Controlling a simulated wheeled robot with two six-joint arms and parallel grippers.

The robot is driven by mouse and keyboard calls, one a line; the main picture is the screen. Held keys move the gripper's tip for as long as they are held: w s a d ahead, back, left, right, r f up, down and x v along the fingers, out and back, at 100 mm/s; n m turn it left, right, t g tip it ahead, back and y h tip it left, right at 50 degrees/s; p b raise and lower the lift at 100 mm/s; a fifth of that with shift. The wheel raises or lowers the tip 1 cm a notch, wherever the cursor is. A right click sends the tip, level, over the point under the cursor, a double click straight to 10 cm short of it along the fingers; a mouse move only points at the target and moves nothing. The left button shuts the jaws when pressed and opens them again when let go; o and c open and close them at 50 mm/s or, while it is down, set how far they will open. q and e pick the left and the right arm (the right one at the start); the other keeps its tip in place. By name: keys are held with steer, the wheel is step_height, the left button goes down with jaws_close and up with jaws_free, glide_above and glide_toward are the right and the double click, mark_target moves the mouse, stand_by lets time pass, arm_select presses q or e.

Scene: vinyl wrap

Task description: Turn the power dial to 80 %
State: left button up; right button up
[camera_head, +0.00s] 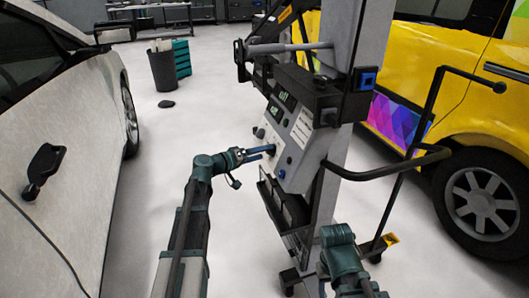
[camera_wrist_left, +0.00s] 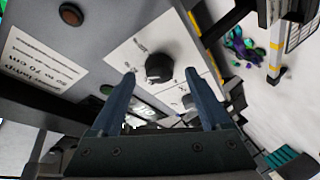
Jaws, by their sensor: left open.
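The lamp's grey control panel (camera_head: 290,140) faces my left gripper (camera_head: 268,151), which is at its front with jaws open. In the left wrist view, a round black dial (camera_wrist_left: 158,68) on a white label plate sits between the open fingertips of the left gripper (camera_wrist_left: 160,76), with a gap on both sides. My right gripper is out of view.
A black handle bar (camera_head: 390,172) juts out right of the stand. A white car (camera_head: 60,150) is at left, a yellow van (camera_head: 470,110) at right. The floor between is mostly clear.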

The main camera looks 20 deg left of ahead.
arm_select(q)
steer(key=p+v, duration=0.1)
steer(key=v, duration=1)
steer(key=shift+s+a+p, duration=0.2)
steer(key=shift+s+p, duration=0.1)
steer(key=shift+p, duration=0.1)
steer(key=s+d+f+m+g, duration=0.1)
steer(key=s+d+f+g, duration=0.25)
steer(key=d, duration=0.25)
steer(key=s+d+f+m+g+y, duration=0.1)
steer(key=s+d+f+m+g, duration=0.1)
steer(key=d+f, duration=0.35)
steer(key=s+d+f+m+g, duration=0.1)
steer(key=s+d+f+g, duration=0.15)
steer(key=d, duration=0.45)
steer(key=s+d+f+m+g+y, duration=0.25)
steer(key=s+y, duration=0.25)
steer(key=s, duration=0.3)
steer(key=s+d+f+m+g+y, duration=0.1)
steer(key=s+d+f+g+y, duration=0.25)
steer(key=s, duration=0.45)
step_height(320, 180, up, 26)
steer(key=t+y+p, duration=0.1)
steer(key=p, duration=2.5)
steer(key=shift+s+a, duration=0.15)
steer(key=shift+s, duration=0.05)
steer(key=shift+f, duration=0.15)
